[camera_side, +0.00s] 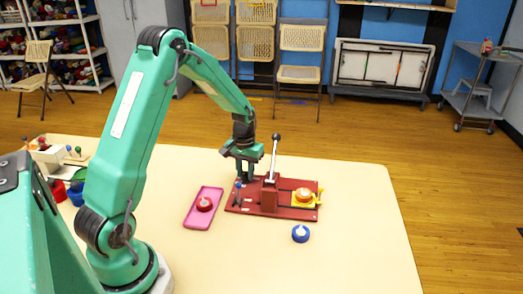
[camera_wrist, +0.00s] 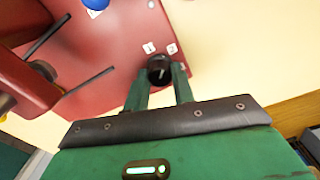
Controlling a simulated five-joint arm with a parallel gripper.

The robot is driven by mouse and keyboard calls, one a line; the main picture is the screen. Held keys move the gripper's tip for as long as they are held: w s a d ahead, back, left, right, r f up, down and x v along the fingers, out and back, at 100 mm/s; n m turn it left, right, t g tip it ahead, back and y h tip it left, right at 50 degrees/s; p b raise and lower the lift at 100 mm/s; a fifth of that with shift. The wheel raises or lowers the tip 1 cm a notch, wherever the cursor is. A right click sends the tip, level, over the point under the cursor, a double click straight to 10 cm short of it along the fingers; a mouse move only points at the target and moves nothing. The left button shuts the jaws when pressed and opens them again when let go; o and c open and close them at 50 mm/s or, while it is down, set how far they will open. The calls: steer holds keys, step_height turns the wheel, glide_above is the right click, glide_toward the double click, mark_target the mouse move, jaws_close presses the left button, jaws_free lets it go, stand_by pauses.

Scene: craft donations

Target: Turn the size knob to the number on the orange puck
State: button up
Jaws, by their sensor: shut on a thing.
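The size knob (camera_wrist: 159,68) is a small black round knob at the edge of the red board (camera_wrist: 110,38), with a pale line on its top. My gripper (camera_wrist: 160,80) is shut on it, one finger on each side. White labels reading 1 and 2 (camera_wrist: 172,48) lie just beyond the knob; other labels are hidden or unclear. In the side view my gripper (camera_side: 244,179) points down at the board's back left corner, and the knob cannot be made out there. The orange puck (camera_side: 303,194) sits in a yellow holder (camera_side: 318,200) on the board's right; its number is too small to read.
A red post with an upright, black-knobbed lever (camera_side: 274,155) stands mid-board, close right of my gripper. A pink tray (camera_side: 191,220) holding a red puck (camera_side: 205,204) lies left of the board. The table's right side is clear.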

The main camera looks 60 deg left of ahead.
mark_target(245, 173)
steer(key=shift+s+a+m, duration=0.1)
steer(key=shift+m, duration=1.6)
steer(key=o, duration=1)
steer(key=shift+r, duration=0.1)
steer(key=shift+r, duration=3.8)
